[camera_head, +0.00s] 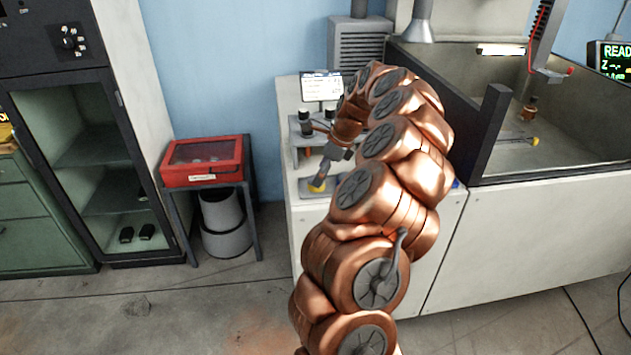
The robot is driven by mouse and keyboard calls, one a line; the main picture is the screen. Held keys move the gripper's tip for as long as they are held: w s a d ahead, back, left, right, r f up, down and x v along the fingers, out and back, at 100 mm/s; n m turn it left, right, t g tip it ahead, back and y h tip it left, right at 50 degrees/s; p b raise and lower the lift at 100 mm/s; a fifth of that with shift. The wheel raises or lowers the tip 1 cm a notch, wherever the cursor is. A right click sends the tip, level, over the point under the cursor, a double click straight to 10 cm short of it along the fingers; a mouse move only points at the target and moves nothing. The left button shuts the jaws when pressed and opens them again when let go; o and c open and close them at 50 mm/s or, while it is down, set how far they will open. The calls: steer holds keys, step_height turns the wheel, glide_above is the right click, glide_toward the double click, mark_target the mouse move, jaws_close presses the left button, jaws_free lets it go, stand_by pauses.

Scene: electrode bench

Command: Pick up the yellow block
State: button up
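A small yellow thing (317,187), which looks like the yellow block, shows at the left part of the white bench top, near its front edge. My gripper (321,179) points down and to the left, with its grey fingertips right at the yellow thing. The fingers cover part of it. The view is too small to tell whether they touch it, or whether they are open or shut. My copper-coloured arm hides much of the bench top to the right.
A stand with dark knobs (305,124) and a small display sign (321,86) are behind my gripper. A dark-edged tank (590,158) is at right, with another small yellow item (535,141) inside. A red case (203,176) sits on a stand at left.

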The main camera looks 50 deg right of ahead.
steer(key=shift+x, duration=1.3)
jaws_close()
